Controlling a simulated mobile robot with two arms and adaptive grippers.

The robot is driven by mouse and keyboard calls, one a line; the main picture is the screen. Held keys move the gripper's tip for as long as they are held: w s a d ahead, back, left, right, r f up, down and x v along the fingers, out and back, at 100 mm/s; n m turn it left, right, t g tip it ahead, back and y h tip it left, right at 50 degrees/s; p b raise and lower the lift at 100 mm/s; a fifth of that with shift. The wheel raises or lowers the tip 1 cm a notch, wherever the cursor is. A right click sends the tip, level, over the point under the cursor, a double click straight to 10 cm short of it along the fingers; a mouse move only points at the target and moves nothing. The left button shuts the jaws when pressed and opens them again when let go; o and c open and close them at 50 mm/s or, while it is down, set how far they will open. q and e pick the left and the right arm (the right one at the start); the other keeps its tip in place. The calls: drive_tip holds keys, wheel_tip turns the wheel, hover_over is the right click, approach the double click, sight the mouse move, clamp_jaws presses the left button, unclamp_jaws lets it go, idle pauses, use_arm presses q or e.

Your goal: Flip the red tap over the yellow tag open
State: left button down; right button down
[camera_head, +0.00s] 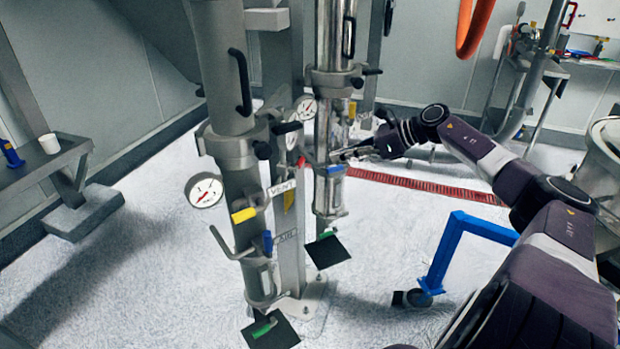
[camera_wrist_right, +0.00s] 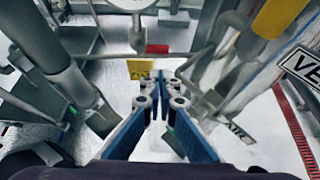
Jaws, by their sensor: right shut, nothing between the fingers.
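The red tap (camera_head: 301,161) shows as a small red piece between the two steel columns in the head view. In the wrist view its red handle (camera_wrist_right: 157,48) lies crosswise just above the yellow tag (camera_wrist_right: 140,68). A yellow patch below the tap in the head view looks like that tag (camera_head: 289,200). My right gripper (camera_head: 338,156) reaches in from the right, in front of the rear column, pointing at the tap. Its blue fingers (camera_wrist_right: 160,80) are together and empty, just short of the tag and tap; contact cannot be told. My left gripper is not in view.
A VENT sign (camera_head: 283,187) hangs between the columns. A blue wheeled frame (camera_head: 440,255) stands at right.

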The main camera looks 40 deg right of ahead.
sight(300, 163)
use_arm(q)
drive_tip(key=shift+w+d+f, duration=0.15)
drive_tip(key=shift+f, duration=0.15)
use_arm(e)
drive_tip(key=shift+w+f, duration=0.1)
drive_tip(key=shift+f, duration=0.3)
drive_tip(key=shift+w, duration=0.1)
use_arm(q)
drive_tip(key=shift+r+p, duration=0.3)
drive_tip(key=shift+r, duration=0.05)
use_arm(e)
drive_tip(key=x, duration=0.9)
drive_tip(key=shift+w+a+f, duration=0.15)
drive_tip(key=shift+w+a, duration=0.05)
drive_tip(key=shift+w, duration=0.05)
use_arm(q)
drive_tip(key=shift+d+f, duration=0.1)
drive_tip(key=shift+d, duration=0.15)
